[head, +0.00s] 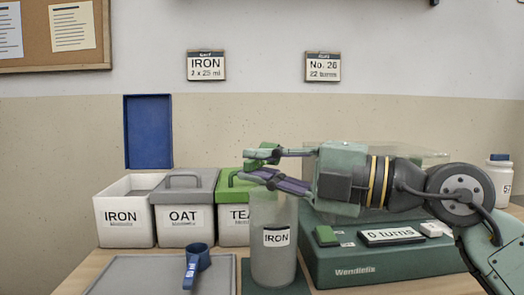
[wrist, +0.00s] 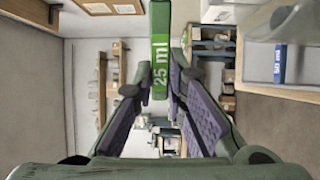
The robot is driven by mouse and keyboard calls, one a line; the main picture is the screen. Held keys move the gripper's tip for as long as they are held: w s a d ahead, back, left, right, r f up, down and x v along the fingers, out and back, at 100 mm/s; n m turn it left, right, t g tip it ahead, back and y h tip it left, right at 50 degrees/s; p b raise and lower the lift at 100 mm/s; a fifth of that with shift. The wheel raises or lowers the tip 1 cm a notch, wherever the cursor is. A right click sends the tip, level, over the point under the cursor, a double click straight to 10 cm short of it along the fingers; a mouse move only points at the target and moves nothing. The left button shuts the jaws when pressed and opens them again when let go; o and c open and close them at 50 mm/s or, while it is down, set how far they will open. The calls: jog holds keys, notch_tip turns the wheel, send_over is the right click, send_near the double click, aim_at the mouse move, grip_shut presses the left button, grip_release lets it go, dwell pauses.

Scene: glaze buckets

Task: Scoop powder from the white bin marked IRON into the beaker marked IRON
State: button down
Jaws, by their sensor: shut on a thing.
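The open white bin marked IRON (head: 122,221) stands at the left with grey powder (head: 146,188) inside. The clear beaker marked IRON (head: 273,264) stands front centre; its lower part looks grey, but I cannot tell the powder level. My gripper (head: 262,163) reaches in from the right, above and behind the beaker's rim. It is shut on a green scoop (head: 262,154), whose handle marked 25 ml (wrist: 160,55) shows between the fingertips in the wrist view. The scoop's bowl is not clear, so I cannot tell whether it holds powder.
The OAT bin (head: 184,223) has a grey lid; the TEA bin (head: 234,225) has a green one. A blue scoop (head: 197,262) lies on a grey tray (head: 128,275). A green machine (head: 365,262) reading 0 turns is right of the beaker. A blue panel (head: 148,130) stands behind.

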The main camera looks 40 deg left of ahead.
jog(key=shift+r+t+h+p, duration=0.6)
jog(key=shift+h+p, duration=0.65)
jog(key=shift+p, duration=1.6)
jog(key=shift+r+t+h+p, duration=0.55)
jog(key=shift+h+p, duration=0.7)
jog(key=shift+p, duration=1.55)
jog(key=h+p, duration=0.2)
jog(key=p, duration=0.2)
jog(key=r+t+h+p, duration=0.1)
jog(key=p, duration=0.3)
jog(key=shift+r+h, duration=0.3)
jog(key=shift+h, duration=0.1)
jog(key=shift+f+h+p, duration=0.1)
jog(key=shift+h+p, duration=0.2)
